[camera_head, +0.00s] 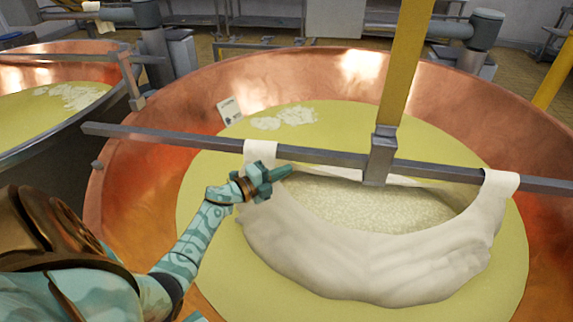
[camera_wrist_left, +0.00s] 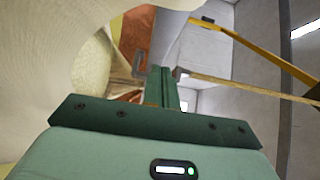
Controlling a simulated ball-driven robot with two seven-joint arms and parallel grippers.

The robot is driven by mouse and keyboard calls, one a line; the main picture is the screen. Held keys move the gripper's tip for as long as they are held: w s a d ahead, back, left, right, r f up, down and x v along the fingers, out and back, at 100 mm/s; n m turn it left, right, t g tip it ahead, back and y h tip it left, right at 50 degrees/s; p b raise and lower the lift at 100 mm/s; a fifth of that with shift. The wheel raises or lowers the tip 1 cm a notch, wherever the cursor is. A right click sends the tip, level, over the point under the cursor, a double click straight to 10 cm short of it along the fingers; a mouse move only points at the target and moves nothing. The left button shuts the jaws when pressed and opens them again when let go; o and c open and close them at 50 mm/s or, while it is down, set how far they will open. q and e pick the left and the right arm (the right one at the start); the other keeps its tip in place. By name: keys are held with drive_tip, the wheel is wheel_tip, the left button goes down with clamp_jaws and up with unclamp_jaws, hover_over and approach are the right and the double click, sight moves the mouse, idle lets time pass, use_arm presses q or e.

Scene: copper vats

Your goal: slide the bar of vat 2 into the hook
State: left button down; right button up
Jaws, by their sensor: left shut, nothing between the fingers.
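A long grey bar (camera_head: 240,149) lies across the large copper vat (camera_head: 470,108). A white cloth bag (camera_head: 360,262) full of pale curd hangs from it by two folded ends. The grey hook (camera_head: 380,158) at the foot of a yellow post overlaps the bar near the middle; I cannot tell whether the bar rests inside it. My left gripper (camera_head: 283,172) is shut and empty, just below the bar beside the left cloth end. Its closed fingers (camera_wrist_left: 165,88) also show in the left wrist view, close to the cloth (camera_wrist_left: 45,50). My right gripper is not in view.
Yellow-green liquid (camera_head: 215,215) fills the vat around the bag. A second copper vat (camera_head: 50,110) stands at the left. A small white card (camera_head: 230,109) is on the vat's inner far wall. The yellow post (camera_head: 405,60) rises above the hook.

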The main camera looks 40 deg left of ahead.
sight(298, 157)
use_arm(q)
drive_tip(key=w, duration=0.1)
drive_tip(key=w+a+b, duration=0.1)
drive_tip(key=w, duration=0.1)
drive_tip(key=shift+a+f, duration=0.15)
drive_tip(key=shift+a, duration=0.2)
drive_tip(key=shift+w+a, duration=0.1)
drive_tip(key=shift+w, duration=0.2)
